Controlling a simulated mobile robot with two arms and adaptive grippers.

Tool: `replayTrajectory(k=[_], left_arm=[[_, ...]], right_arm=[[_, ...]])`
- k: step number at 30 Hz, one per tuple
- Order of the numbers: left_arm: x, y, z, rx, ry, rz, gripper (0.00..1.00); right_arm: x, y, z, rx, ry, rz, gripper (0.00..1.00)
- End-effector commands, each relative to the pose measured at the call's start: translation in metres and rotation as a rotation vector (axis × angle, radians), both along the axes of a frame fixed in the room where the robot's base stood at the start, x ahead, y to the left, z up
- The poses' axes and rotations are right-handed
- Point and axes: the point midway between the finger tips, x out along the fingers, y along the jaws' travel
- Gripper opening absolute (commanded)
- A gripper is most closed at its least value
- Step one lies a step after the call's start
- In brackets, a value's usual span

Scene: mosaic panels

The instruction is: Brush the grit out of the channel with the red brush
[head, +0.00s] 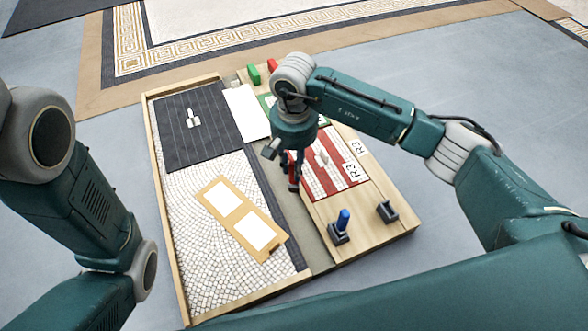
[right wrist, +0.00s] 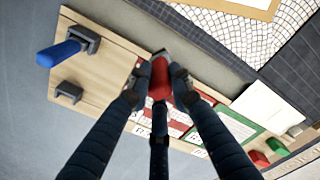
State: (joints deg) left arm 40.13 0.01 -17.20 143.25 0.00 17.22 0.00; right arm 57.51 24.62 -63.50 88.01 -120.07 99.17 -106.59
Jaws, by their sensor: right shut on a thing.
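My right gripper (head: 291,178) reaches down over the channel (head: 312,240), a long grey-brown strip between the mosaic panel and the wooden board. In the right wrist view its fingers (right wrist: 160,90) are shut on the red brush (right wrist: 160,77), whose red handle shows between the fingertips. The brush end lies at the edge of the channel (right wrist: 190,32) in that view; I cannot tell whether it touches. In the head view the brush is mostly hidden by the gripper. I cannot make out grit in the channel. My left arm is at the left; its gripper is out of view.
The mosaic panel (head: 205,255) bears a tan two-window frame (head: 243,215) and a dark striped sheet (head: 180,140). The board holds a red-striped card (head: 335,178), a blue-handled tool (head: 343,220) in a holder, an empty holder (head: 387,212), and green (head: 254,75) and red blocks (head: 272,65).

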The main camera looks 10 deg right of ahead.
Motion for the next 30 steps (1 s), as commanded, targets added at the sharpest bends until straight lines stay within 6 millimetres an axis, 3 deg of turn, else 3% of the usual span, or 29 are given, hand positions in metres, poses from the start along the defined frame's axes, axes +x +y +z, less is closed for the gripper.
replayTrajectory(k=[19,30], left_arm=[[0.0,0.0,-0.04,0.0,0.0,0.0,0.27],[0.0,0.0,-0.042,0.001,-0.001,0.0,0.27]], right_arm=[[0.0,0.0,-0.055,-0.001,0.001,0.0,0.0],[0.0,0.0,-0.059,0.0,0.0,0.0,0.0]])
